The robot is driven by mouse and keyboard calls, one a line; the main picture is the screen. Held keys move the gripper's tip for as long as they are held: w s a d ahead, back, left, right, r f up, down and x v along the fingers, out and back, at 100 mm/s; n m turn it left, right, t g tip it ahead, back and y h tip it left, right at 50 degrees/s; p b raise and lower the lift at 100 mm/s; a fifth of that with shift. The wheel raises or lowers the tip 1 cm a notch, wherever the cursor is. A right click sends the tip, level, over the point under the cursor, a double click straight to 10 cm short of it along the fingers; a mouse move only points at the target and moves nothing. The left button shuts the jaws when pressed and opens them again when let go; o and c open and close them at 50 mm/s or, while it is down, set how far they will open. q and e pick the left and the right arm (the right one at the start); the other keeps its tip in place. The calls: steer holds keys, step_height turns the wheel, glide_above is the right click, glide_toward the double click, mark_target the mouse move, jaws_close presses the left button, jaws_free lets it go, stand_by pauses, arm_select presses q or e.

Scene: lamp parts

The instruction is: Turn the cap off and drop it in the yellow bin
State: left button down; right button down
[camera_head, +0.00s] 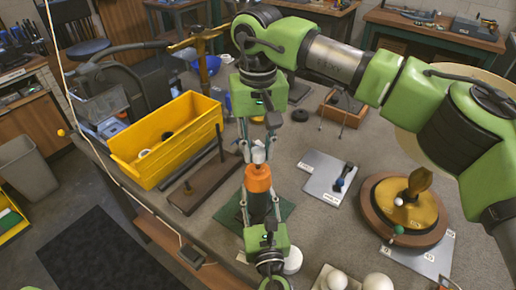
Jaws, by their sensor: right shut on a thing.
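An upright part with an orange top (258,178) and a dark lower body stands on a dark green mat (285,212) near the middle of the bench. A small whitish cap (258,156) sits at its upper end. My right gripper (259,152) comes down from above, shut on the cap. My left gripper (260,194) comes up from the bottom, its fingers along both sides of the orange and dark part, seemingly closed on it. The yellow bin (140,172) stands to the left, with a white ring and a dark piece inside.
A brown wooden stand (205,186) with upright pegs lies between the bin and the grippers. A light board with a small tool (338,180) and a round wooden base with a brass piece (405,205) are to the right. White balls (377,283) sit at the front edge.

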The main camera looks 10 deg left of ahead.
mark_target(258, 150)
arm_select(q)
steer(key=shift+f, duration=0.1)
arm_select(e)
steer(key=shift+r, duration=2)
arm_select(q)
steer(key=c, duration=1.3)
jaws_free()
